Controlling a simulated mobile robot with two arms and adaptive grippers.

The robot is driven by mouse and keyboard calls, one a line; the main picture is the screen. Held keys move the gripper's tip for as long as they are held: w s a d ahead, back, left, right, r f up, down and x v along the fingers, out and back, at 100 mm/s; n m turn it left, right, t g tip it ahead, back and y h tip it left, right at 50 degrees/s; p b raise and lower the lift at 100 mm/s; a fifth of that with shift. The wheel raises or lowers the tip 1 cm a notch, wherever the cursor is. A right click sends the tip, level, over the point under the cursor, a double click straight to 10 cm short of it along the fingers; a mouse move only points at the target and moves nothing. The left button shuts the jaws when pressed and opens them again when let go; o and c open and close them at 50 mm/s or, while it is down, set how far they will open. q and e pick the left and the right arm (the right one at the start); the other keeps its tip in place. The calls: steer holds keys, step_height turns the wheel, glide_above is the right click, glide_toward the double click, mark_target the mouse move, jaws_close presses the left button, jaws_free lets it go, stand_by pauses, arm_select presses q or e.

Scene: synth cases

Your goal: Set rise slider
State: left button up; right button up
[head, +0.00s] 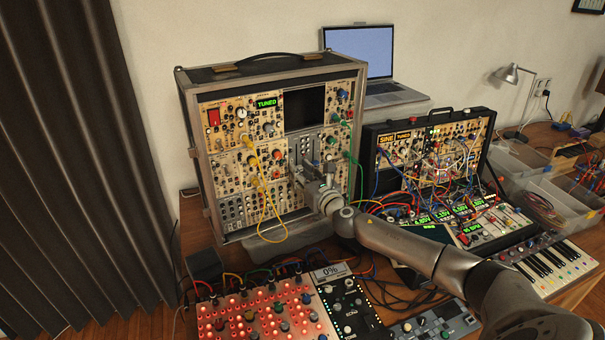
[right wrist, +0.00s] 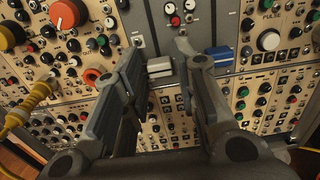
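The synth case (head: 230,200) stands upright at the back, its front full of modules. My right arm reaches to its middle, and my right gripper (head: 308,172) is close to a grey panel there. In the right wrist view the right gripper (right wrist: 160,48) is open, its two fingers apart. A pale grey-white slider cap (right wrist: 160,68) shows between the fingers, nearer the left one; contact cannot be told. A blue slider cap (right wrist: 219,54) is to the right, outside the fingers. I cannot read a label saying which is the rise slider. My left gripper is not in view.
Yellow patch cables (head: 262,190) hang left of the gripper, and green cables (head: 352,160) to its right. A second synth case (head: 372,150), a laptop (head: 395,95), a keyboard (head: 550,265) and a red-lit panel (head: 250,320) crowd the table.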

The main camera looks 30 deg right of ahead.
mark_target(296, 146)
jaws_close()
step_height(296, 146, up, 7)
steer(key=p, duration=0.6)
steer(key=shift+r+p, duration=0.1)
steer(key=shift+p, duration=0.25)
steer(key=shift+d, duration=0.1)
steer(key=shift+o, duration=2.4)
jaws_free()
